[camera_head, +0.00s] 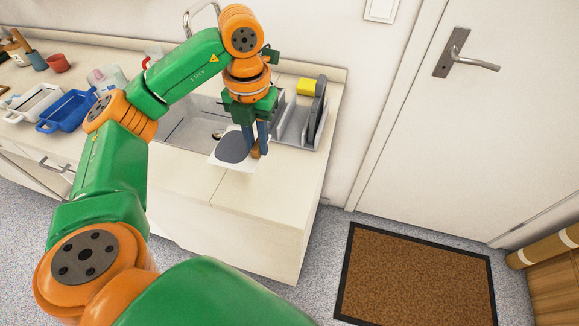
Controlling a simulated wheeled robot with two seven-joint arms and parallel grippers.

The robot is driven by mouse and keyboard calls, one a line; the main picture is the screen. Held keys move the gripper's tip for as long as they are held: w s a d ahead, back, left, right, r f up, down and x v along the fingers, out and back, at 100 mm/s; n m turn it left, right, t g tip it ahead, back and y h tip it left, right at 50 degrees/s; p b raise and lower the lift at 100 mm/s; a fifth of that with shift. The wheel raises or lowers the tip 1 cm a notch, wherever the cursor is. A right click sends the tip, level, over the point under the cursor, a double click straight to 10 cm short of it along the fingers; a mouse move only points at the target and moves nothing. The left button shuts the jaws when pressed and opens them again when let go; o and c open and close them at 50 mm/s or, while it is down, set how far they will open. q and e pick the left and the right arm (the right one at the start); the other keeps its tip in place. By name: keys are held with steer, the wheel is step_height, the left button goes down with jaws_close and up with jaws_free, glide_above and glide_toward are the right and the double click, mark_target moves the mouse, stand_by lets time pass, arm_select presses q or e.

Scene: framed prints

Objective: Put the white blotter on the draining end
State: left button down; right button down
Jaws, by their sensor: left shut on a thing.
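The white blotter (240,166) is a flat white sheet, with a dark grey oval patch on it, at the front edge of the sink. My left gripper (257,146) points down at the blotter's right part and is shut on it. A small brown piece shows at the fingertips; I cannot tell what it is. The draining end (296,130) is the right part of the sink unit, just right of my gripper, with grey upright dividers. My right gripper is out of view.
A yellow sponge-like block (306,87) and a dark upright piece (318,115) stand at the draining end. A blue tray (68,112), a white tray (34,103) and a red cup (57,63) sit on the left counter. The counter's front right (270,195) is clear.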

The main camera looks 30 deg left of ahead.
arm_select(q)
glide_above(292, 181)
steer(key=f, duration=0.3)
steer(key=a+f, duration=0.1)
steer(key=f, duration=0.1)
steer(key=shift+s+f, duration=0.1)
steer(key=shift+s, duration=0.1)
steer(key=f, duration=0.2)
steer(key=d+f+p, duration=0.1)
steer(key=f, duration=0.1)
steer(key=shift+w+f+p, duration=0.2)
steer(key=shift+f+p, duration=0.05)
steer(key=shift+p, duration=0.05)
steer(key=shift+f, duration=0.1)
steer(key=shift+w, duration=0.1)
steer(key=c, duration=0.8)
jaws_free()
steer(key=shift+f, duration=0.1)
steer(key=shift+c, duration=0.2)
